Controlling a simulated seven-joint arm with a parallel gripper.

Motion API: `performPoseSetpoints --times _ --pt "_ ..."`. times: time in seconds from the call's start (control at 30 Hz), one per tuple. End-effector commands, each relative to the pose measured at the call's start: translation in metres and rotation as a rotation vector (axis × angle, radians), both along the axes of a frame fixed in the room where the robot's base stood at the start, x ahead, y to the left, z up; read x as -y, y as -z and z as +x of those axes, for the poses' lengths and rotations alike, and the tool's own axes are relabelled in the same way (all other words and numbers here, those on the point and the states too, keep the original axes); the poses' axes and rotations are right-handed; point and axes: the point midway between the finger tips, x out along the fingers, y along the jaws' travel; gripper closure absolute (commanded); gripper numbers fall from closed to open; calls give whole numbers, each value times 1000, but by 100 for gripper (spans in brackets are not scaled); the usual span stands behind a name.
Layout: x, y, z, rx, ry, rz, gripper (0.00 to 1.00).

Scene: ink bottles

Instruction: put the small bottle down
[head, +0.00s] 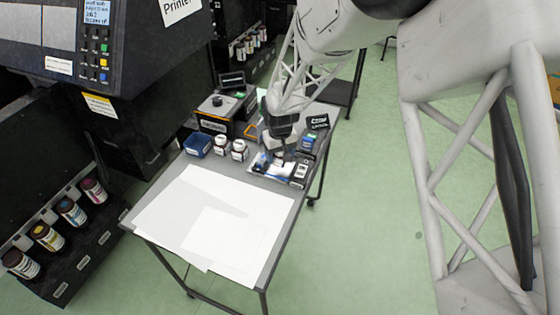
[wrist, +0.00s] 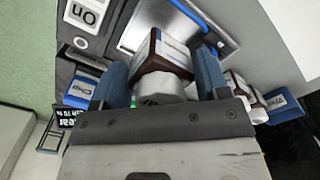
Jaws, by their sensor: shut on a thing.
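My gripper (wrist: 160,78) is shut on a small bottle (wrist: 173,52) with a white cap and a dark brown and white body. Its blue fingers press the bottle from both sides in the wrist view. In the head view my gripper (head: 283,152) is over the back right part of the grey table (head: 171,176), and the held bottle is hard to make out there. A shallow metallic tray (wrist: 205,16) lies beyond the bottle in the wrist view. I cannot tell whether the bottle touches anything below.
Two similar bottles stand left of my gripper, one (head: 221,146) beside the other (head: 239,151), near a blue bin (head: 197,146). A black device (head: 214,118) is behind. A small labelled box (head: 299,176) is at right. White sheets (head: 220,222) cover the table's front.

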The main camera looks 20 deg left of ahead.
Motion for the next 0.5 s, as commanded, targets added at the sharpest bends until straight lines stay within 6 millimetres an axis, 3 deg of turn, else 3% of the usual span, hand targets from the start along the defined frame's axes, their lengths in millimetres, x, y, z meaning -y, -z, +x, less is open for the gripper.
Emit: performPoseSetpoints --times 0.33,0.5 --pt "0 1 0 0 0 0 59" --pt "0 14 0 -1 0 -1 59"
